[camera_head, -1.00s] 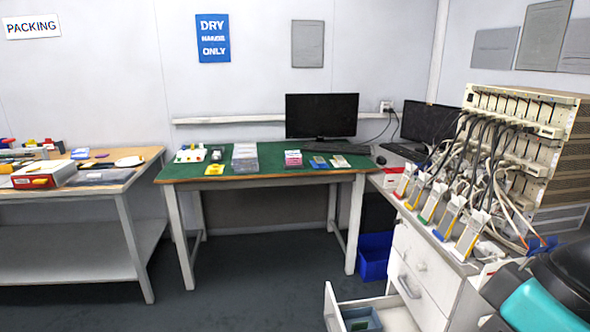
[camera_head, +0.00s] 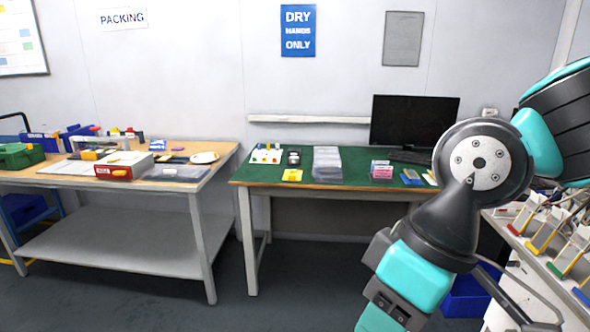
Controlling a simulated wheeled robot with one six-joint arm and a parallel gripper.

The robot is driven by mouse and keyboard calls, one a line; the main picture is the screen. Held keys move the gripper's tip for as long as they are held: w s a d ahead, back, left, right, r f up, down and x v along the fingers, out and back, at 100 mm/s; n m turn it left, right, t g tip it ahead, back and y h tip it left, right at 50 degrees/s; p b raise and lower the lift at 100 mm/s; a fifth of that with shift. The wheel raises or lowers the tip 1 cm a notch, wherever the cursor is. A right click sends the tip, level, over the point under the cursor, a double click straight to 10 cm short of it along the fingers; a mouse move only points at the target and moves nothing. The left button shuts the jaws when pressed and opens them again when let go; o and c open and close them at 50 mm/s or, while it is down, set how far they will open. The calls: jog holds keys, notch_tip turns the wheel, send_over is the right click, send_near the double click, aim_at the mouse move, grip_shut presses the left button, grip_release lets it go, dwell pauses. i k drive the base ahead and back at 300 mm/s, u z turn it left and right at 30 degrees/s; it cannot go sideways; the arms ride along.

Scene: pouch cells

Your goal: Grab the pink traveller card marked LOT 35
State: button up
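A small pink and white stack (camera_head: 381,170) lies on the green-topped table, left of my arm and in front of the monitor. It may hold pink cards, but it is too small to read any lot number. No card marked LOT 35 can be made out. My arm, teal and dark grey, fills the right side of the view and hides part of the table's right end. My gripper's fingertips do not show.
The green table (camera_head: 300,178) also bears clear trays (camera_head: 327,164), a yellow card (camera_head: 292,175) and a monitor (camera_head: 414,122). A wooden-topped packing bench (camera_head: 195,187) stands left. A blue bin (camera_head: 468,297) is behind my arm. The floor between bench and table is open.

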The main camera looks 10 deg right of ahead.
aim_at(380, 171)
jog(key=u, duration=0.35)
jog(key=i, duration=1.75)
jog(key=z, duration=0.8)
jog(key=i, duration=1.45)
jog(key=z, duration=0.8)
